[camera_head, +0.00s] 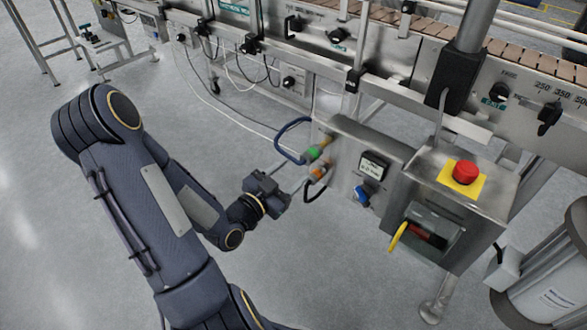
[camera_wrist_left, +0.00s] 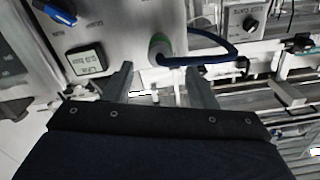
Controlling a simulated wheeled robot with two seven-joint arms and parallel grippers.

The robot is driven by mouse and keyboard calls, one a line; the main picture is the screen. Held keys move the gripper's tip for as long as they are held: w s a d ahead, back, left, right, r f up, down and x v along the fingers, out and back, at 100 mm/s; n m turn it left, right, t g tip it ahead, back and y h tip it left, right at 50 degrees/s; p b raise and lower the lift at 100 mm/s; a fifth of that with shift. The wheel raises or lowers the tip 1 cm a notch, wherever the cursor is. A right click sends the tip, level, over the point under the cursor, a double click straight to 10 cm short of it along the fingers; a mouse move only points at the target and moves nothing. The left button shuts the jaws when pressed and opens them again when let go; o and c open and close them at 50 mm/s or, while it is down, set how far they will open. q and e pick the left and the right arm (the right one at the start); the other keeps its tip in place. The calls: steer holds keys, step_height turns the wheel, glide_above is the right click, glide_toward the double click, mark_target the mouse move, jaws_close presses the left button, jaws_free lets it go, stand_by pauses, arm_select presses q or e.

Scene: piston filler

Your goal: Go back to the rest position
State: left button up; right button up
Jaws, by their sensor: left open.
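My left gripper (camera_head: 291,173) is at the front of the machine's steel panel, its fingers pointing at a green fitting (camera_head: 313,153) and an orange fitting (camera_head: 318,173). In the left wrist view, the two fingers of my left gripper (camera_wrist_left: 159,88) stand apart with nothing held between them. The green fitting (camera_wrist_left: 160,46), with a dark blue hose (camera_wrist_left: 205,50) on it, shows just beyond and between the fingertips. I cannot tell whether a finger touches a fitting. The orange fitting does not show clearly in the wrist view. My right gripper is not in view.
On the panel are a small display (camera_head: 373,166) and a blue knob (camera_head: 363,195). A control box to the right carries a red stop button (camera_head: 466,171) and a yellow handle (camera_head: 398,237). A conveyor (camera_head: 480,50) runs behind. Open grey floor (camera_head: 330,270) lies in front.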

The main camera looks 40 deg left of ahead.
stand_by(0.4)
arm_select(q)
steer(key=shift+w+d+f+m+g, duration=0.15)
steer(key=shift+w+d+m+g, duration=0.2)
steer(key=shift+g, duration=0.25)
steer(key=s+d+r+n+g+h, duration=0.1)
steer(key=s+d+r+n+g, duration=0.2)
steer(key=s+d+g, duration=0.45)
steer(key=s+d+r+n+g+h, duration=0.1)
steer(key=s+d+r+n+g, duration=0.25)
steer(key=s, duration=0.65)
step_height(320, 180, up, 34)
steer(key=p, duration=3.4)
steer(key=shift+s+d+r+h, duration=0.25)
steer(key=shift+s+d+h, duration=0.05)
steer(key=shift+s+d, duration=0.15)
